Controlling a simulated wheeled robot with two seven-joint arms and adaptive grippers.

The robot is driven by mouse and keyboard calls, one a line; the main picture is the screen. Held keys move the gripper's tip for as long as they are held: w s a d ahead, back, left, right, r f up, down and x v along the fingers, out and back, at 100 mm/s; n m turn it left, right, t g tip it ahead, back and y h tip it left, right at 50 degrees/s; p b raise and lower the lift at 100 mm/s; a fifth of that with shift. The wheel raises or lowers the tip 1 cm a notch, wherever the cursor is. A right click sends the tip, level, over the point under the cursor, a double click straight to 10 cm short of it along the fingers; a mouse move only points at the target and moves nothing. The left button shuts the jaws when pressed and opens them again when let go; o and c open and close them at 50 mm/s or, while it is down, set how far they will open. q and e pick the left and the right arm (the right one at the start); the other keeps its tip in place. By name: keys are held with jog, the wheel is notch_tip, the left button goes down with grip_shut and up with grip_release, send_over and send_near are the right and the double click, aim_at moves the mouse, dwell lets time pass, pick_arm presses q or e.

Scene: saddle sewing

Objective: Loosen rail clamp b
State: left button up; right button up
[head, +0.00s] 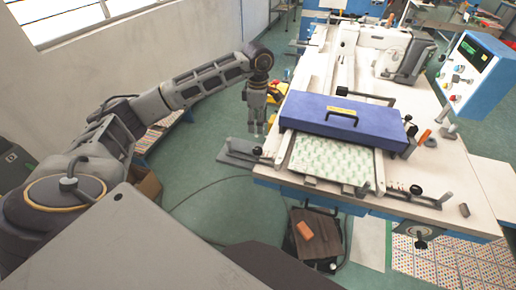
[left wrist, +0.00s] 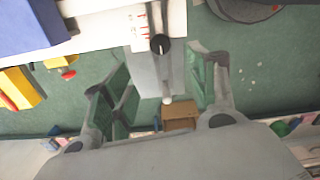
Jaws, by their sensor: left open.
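A rail clamp with a round black knob (head: 257,151) sits at the left front corner of the machine table. The same black knob shows in the left wrist view (left wrist: 160,43), with a thin lever ending in a pale tip. Another clamp with a black knob (head: 415,189) is on the front rail at the right. No letter is readable, so I cannot tell which is clamp b. My left gripper (head: 257,131) points down just above the left knob, apart from it. In the left wrist view its two fingers (left wrist: 160,92) are spread and empty. My right gripper is out of view.
A blue cover (head: 345,117) with a black handle lies across the white table (head: 450,175), over a green-patterned sheet (head: 330,160). A grey plate (head: 235,152) juts out left past the table edge. A control box (head: 470,72) stands at right. Green floor lies open at left.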

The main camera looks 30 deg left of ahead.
aim_at(258, 149)
pick_arm(q)
jog(key=shift+f, duration=0.1)
notch_tip(258, 149, down, 12)
jog(key=shift+r+p, duration=0.15)
jog(key=shift+p, duration=0.8)
jog(key=shift+f, duration=1)
jog(key=c, duration=1.1)
jog(key=shift+o, duration=0.2)
